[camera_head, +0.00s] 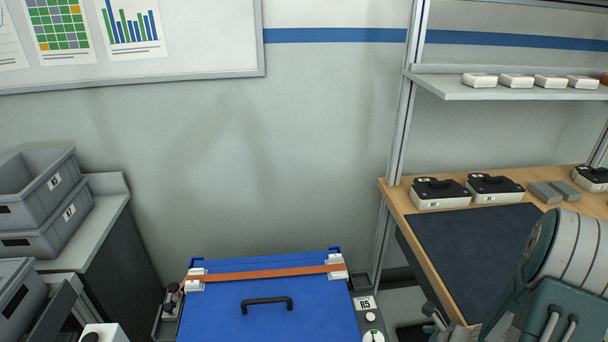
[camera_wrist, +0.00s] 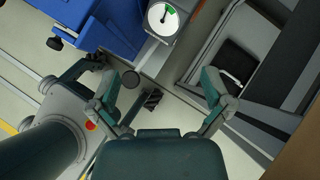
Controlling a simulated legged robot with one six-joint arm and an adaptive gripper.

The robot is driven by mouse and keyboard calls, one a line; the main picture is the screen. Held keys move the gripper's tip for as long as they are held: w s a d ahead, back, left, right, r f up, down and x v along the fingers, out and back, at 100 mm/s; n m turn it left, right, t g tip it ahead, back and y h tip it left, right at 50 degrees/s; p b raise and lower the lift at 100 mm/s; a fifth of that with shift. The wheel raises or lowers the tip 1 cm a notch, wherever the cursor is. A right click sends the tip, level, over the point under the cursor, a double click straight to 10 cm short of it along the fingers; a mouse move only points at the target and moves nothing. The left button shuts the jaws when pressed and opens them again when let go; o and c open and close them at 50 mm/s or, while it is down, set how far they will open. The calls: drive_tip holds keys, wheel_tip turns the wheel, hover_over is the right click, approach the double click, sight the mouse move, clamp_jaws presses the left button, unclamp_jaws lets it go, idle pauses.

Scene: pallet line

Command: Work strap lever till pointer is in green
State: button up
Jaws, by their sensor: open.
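A blue lidded crate (camera_head: 215,318) with a black handle stands low in the centre of the head view, an orange strap (camera_head: 262,273) across it. A white round gauge (camera_head: 374,337) is beside its right front; in the wrist view the gauge (camera_wrist: 163,20) shows a green patch near the top, but I cannot read the pointer surely. A dark bar with a round black knob (camera_wrist: 103,78), perhaps the strap lever, lies by the left finger. My gripper (camera_wrist: 170,82) is open with nothing between its fingers. It is not clearly visible in the head view.
A wooden bench (camera_head: 395,195) with a dark mat (camera_head: 475,240) and black-and-white devices stands right. Grey bins (camera_head: 45,232) sit on a left counter. A label reading R5 (camera_head: 364,304) is beside the crate. A black-knobbed fitting (camera_head: 172,294) stands left of it.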

drive_tip(key=s+a+r+n+g+y, duration=0.1)
drive_tip(key=a+r+n, duration=0.6)
drive_tip(key=r, duration=0.2)
drive_tip(key=a+r+n+g, duration=0.2)
drive_tip(key=a+r+n, duration=0.45)
drive_tip(key=r, duration=0.25)
drive_tip(key=s+a+r+n+t+h, duration=0.1)
drive_tip(key=s+a+r+n+h, duration=0.2)
drive_tip(key=s+r+n, duration=1)
drive_tip(key=r+n+h, duration=0.1)
drive_tip(key=n+h, duration=0.1)
drive_tip(key=shift+s+a+t+h, duration=0.2)
drive_tip(key=shift+t+h, duration=0.1)
